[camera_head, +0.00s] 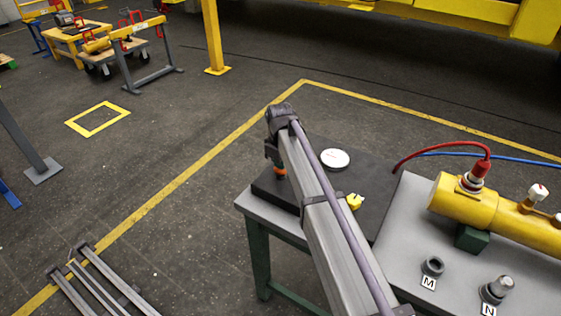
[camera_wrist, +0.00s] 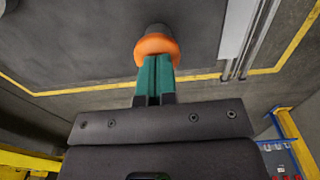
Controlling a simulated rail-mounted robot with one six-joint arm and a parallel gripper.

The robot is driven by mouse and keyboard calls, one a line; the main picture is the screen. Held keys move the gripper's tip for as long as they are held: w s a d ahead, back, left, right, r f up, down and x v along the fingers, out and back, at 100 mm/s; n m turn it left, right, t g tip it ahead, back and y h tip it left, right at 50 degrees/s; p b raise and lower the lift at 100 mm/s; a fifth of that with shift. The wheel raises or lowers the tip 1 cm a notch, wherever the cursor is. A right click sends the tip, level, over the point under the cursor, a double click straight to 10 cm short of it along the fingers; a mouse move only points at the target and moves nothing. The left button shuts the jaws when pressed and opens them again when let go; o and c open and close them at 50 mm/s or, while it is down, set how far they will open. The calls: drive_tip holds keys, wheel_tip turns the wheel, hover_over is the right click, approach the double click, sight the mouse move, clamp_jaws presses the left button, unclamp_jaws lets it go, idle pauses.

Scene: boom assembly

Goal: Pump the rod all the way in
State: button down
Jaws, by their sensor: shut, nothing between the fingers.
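A yellow cylinder (camera_head: 455,205) lies at the right on a dark green block on the grey bench and runs out of the frame. I cannot make out its rod. An orange collar (camera_wrist: 156,46) with a dark knob (camera_wrist: 158,30) is at the tips of my gripper (camera_wrist: 155,60) in the wrist view. The teal fingers are shut together with nothing between them. I cannot tell whether they touch the collar. In the head view the orange piece (camera_head: 281,171) shows at the left of the black plate, below my wrist; the fingertips are hard to make out there.
The black plate (camera_head: 310,150) bears a white disc (camera_head: 335,159) and a small yellow part (camera_head: 355,202). Red (camera_head: 440,148) and blue (camera_head: 520,155) hoses cross behind. Fittings marked M (camera_head: 433,266) and N (camera_head: 497,289) stand on the bench. Metal bars (camera_head: 95,285) lie lower left; floor between is clear.

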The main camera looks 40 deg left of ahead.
wheel_tip(320, 180, up, 14)
drive_tip(key=p, duration=1.4)
drive_tip(key=shift+s, duration=0.15)
drive_tip(key=f+b, duration=0.3)
drive_tip(key=f, duration=0.1)
drive_tip(key=f+b, duration=0.3)
drive_tip(key=b, duration=0.1)
drive_tip(key=f+b, duration=0.4)
drive_tip(key=shift+w+a+f, duration=0.2)
drive_tip(key=shift+w+f, duration=0.1)
drive_tip(key=shift+w, duration=0.05)
